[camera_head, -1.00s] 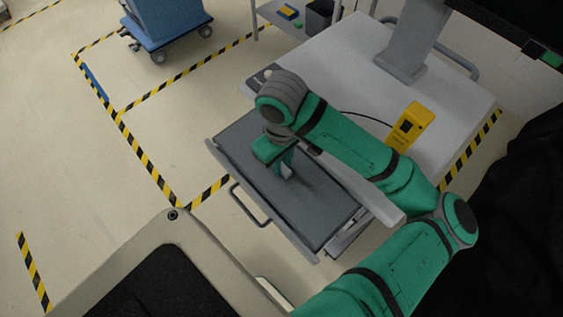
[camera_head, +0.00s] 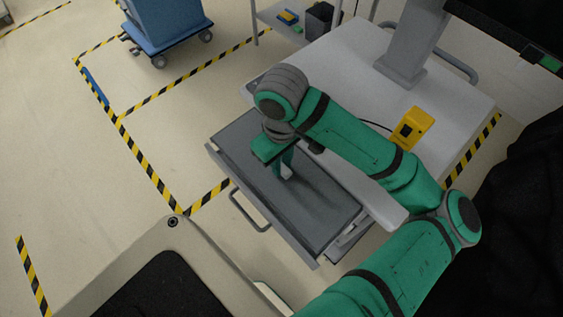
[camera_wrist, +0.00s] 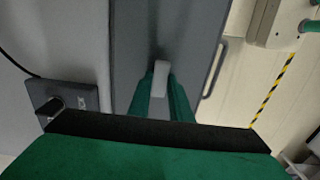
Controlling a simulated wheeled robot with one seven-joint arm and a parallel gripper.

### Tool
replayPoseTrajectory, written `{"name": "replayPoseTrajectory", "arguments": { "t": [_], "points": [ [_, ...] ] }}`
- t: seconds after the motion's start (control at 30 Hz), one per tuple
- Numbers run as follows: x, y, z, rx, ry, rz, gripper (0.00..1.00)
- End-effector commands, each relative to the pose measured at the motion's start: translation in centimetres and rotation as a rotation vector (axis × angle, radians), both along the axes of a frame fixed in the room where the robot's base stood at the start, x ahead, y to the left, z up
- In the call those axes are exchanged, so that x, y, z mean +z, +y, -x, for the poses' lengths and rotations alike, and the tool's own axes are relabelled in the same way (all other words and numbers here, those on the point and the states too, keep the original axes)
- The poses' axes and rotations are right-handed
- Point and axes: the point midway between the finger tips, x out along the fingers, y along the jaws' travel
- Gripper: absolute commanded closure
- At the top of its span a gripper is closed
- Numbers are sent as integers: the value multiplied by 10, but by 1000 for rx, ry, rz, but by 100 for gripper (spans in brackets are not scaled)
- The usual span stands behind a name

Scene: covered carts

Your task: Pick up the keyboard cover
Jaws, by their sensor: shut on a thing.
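The keyboard cover (camera_head: 318,218) is a flat dark grey panel over the pulled-out tray of the cart. A small light grey handle (camera_wrist: 161,75) stands up from its middle. My gripper (camera_head: 286,172) points down at the cover, and its green fingers are on either side of the handle, shut on it. The wrist view shows the same grip (camera_wrist: 160,92). The cover looks level, and I cannot tell whether it is clear of the tray. Anything under the cover is hidden.
The cart's white top (camera_head: 340,65) carries a yellow device (camera_head: 411,128) and a grey monitor stand (camera_head: 408,50). The tray has a front handle (camera_head: 249,212). A blue cart (camera_head: 168,30) stands at the back left. Open floor with striped tape lies to the left.

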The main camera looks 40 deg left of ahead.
Motion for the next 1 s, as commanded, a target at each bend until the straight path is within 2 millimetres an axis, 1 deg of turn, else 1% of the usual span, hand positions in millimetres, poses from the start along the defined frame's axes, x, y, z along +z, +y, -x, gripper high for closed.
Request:
{"name": "replayPoseTrajectory", "arguments": {
  "t": [1.0],
  "points": [
    [26, 0, 0, 0, -2, 0, 100]
  ]
}}
